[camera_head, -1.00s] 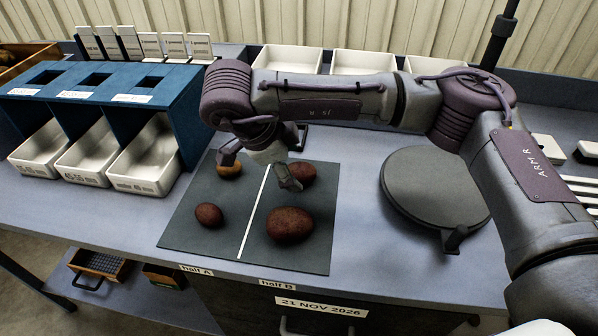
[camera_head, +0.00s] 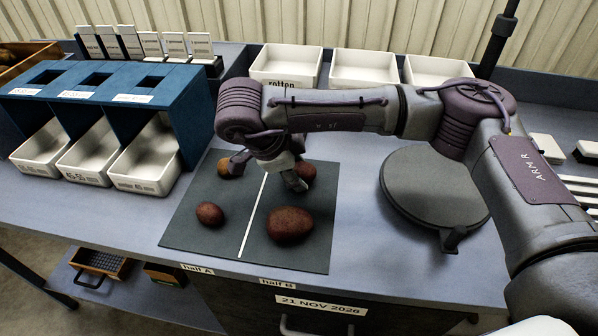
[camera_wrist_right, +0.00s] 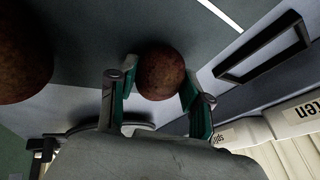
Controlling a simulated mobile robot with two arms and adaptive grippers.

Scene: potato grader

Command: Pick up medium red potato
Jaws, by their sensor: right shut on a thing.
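The medium red potato (camera_head: 306,172) is at the back of the right half of the dark mat (camera_head: 203,232), partly hidden behind a finger. My right gripper (camera_head: 270,171) is shut on it. In the right wrist view the potato (camera_wrist_right: 160,73) sits between the two teal-padded fingers (camera_wrist_right: 159,92). I cannot tell whether it is clear of the mat. A larger red potato (camera_head: 289,224) lies in front on the same half, and it also shows at the left of the right wrist view (camera_wrist_right: 20,52). My left gripper is not in view.
A small red potato (camera_head: 210,214) and a yellowish potato (camera_head: 231,166) lie on the left half. A blue stand (camera_head: 184,105) with white bins (camera_head: 145,167) is at left. White trays (camera_head: 285,66) line the back. A round grey plate (camera_head: 433,186) is at right.

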